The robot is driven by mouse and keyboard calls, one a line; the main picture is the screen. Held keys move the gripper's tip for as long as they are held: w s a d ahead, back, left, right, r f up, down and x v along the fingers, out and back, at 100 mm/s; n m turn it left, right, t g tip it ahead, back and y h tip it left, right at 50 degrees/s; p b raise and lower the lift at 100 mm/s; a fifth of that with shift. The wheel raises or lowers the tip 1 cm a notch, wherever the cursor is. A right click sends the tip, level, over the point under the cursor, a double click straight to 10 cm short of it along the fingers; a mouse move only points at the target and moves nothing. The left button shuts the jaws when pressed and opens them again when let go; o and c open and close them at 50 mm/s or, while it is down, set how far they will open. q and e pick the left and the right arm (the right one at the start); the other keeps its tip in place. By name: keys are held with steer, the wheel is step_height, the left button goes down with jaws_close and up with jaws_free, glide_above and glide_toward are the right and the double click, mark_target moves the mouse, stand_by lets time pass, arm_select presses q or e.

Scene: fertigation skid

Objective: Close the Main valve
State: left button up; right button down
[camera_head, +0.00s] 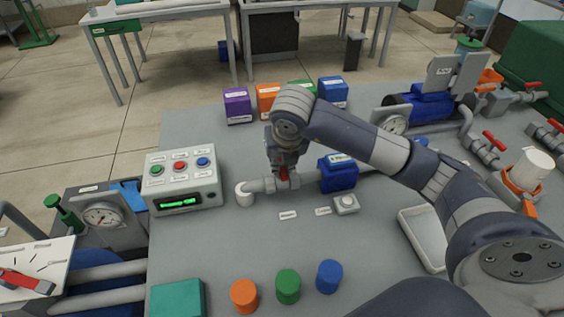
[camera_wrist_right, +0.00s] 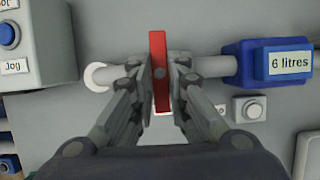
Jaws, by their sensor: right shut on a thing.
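The valve with a red lever handle (camera_wrist_right: 159,70) sits on a grey pipe (camera_wrist_right: 215,64) between a white pipe end and a blue flow meter (camera_wrist_right: 268,63) that reads "6 litres". The handle stands across the pipe in the right wrist view. My right gripper (camera_wrist_right: 160,72) is shut on the handle, one finger on each side. In the head view my right gripper (camera_head: 284,176) reaches down over this valve and hides much of it; only a bit of red shows. The small label plates by the pipe are too blurred to read. My left gripper is not in view.
A control box (camera_head: 182,180) with coloured buttons and a green display stands left of the valve. A white knob unit (camera_head: 346,203) sits close to the right. Coloured cylinders (camera_head: 288,287) stand in front, and coloured boxes (camera_head: 268,98) behind. Other red-handled valves (camera_head: 494,141) are far right.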

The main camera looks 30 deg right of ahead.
steer(key=c, duration=1.6)
jaws_free()
steer(key=shift+o, duration=0.2)
steer(key=v, duration=1.2)
